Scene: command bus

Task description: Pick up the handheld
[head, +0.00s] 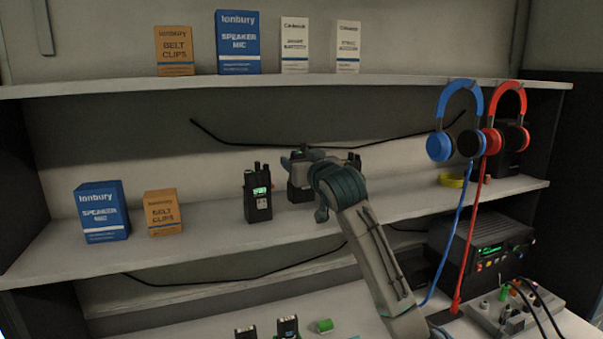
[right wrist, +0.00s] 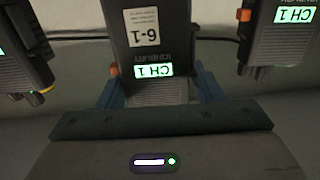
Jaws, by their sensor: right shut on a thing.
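A dark handheld (right wrist: 150,40) with a lit CH 1 screen and a white 6-1 label fills the middle of the right wrist view, upside down in the picture. My right gripper (right wrist: 160,92) is shut on it, with one blue finger on each side. In the head view my right gripper (head: 303,178) is at the middle shelf, and the held handheld (head: 297,190) is mostly hidden behind it. I cannot tell whether it touches the shelf. Another handheld (head: 257,192) stands upright just left of it. My left gripper is not in view.
Another handheld (head: 354,160) shows partly behind my right arm. Boxes (head: 103,212) stand at the shelf's left. Blue headphones (head: 440,147) and red headphones (head: 491,141) hang at right, above a radio unit (head: 485,250). More handhelds (head: 288,328) are below. The shelf between boxes and handhelds is clear.

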